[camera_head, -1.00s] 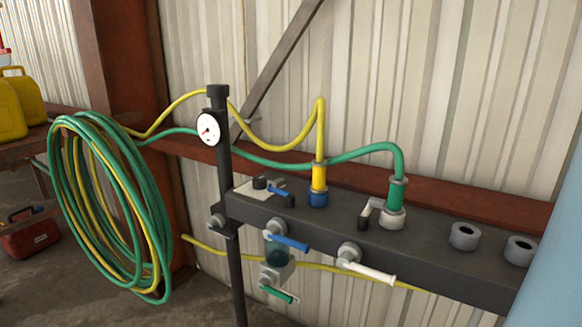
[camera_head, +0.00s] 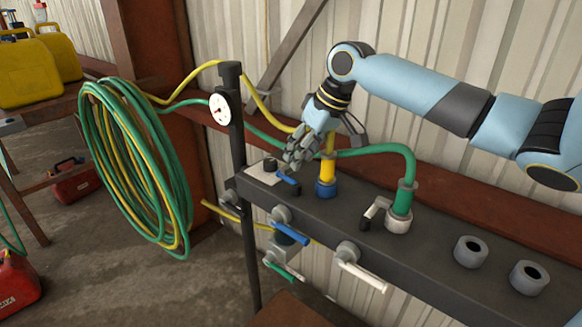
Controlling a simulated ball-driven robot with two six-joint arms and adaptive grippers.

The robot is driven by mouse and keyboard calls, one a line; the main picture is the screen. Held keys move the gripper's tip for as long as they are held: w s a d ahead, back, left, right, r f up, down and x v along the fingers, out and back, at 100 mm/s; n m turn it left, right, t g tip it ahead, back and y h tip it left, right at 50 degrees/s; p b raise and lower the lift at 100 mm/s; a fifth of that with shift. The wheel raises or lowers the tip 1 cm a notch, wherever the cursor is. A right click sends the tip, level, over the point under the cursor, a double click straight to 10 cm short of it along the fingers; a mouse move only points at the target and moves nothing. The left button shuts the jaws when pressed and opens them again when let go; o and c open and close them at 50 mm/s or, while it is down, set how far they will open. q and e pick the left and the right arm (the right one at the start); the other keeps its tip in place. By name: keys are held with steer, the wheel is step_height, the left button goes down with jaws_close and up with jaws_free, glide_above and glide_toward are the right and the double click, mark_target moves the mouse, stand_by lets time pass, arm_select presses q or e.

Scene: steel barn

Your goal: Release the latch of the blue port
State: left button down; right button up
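The blue port (camera_head: 325,189) sits on top of the dark manifold bar, with the yellow hose end (camera_head: 327,168) standing upright in it. Its blue latch lever (camera_head: 289,180) lies to the left of the port, beside a small black block (camera_head: 270,165). My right gripper (camera_head: 292,163) comes in from the right, with its fingers pointing down just above the lever's block end. I cannot tell whether the fingers touch the lever or how far apart they are. My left gripper is out of view.
A white port (camera_head: 397,222) with a green hose (camera_head: 402,198) and a white-handled latch (camera_head: 377,207) stands to the right, then two empty grey sockets (camera_head: 471,252). Blue (camera_head: 291,234), white (camera_head: 362,275) and green (camera_head: 284,271) valve handles hang in front. A gauge (camera_head: 220,109) and coiled hoses (camera_head: 135,165) are left.

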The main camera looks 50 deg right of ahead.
steer(key=shift+m, duration=0.3)
steer(key=w+f, duration=0.3)
steer(key=f, duration=0.1)
steer(key=w+d+f, duration=0.1)
steer(key=w+f, duration=0.1)
steer(key=f, duration=0.1)
steer(key=shift+w+f, duration=0.1)
steer(key=shift+w, duration=0.2)
jaws_close()
